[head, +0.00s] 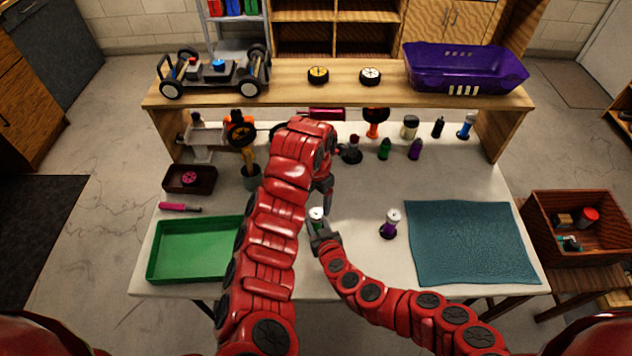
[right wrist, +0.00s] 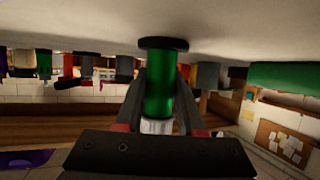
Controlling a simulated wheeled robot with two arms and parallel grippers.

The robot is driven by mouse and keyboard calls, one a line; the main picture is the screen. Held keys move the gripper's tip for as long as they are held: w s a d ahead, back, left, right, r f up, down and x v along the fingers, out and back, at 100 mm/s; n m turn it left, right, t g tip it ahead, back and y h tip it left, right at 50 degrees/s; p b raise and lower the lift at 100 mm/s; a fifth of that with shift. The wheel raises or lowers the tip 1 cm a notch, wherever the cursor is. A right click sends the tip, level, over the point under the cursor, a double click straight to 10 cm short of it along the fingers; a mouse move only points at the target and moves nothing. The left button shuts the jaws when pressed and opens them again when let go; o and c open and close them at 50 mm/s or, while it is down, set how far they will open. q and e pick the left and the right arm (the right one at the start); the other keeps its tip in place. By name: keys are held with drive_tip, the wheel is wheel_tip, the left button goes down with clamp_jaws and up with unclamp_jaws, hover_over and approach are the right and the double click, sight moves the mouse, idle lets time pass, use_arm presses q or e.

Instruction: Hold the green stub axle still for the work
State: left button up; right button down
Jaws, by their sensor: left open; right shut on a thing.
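The green stub axle (head: 318,225) has a white end on top and shows at the front middle of the table. In the right wrist view the green stub axle (right wrist: 160,85) appears upside down, its dark flange at or close against the table surface. My right gripper (head: 321,236) is shut on it; both fingers of the right gripper (right wrist: 160,100) lie along its green body. My left gripper (head: 326,197) is open, just behind and above the axle; its fingertips are small and partly hidden by its arm.
A purple stub axle (head: 390,226) stands to the right, beside a teal mat (head: 470,242). A green tray (head: 190,250) lies at left. Behind are several small parts and a wooden shelf (head: 350,86) bearing the car chassis (head: 215,75) and purple body shell (head: 465,68).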

sight(316, 212)
use_arm(q)
wheel_tip(316, 212, up, 7)
drive_tip(key=shift+r, duration=0.15)
idle(0.4)
use_arm(e)
drive_tip(key=shift+c, duration=2.2)
unclamp_jaws()
drive_tip(key=v, duration=1.1)
drive_tip(key=shift+d, duration=0.1)
drive_tip(key=shift+s+r, duration=0.25)
drive_tip(key=shift+s, duration=0.2)
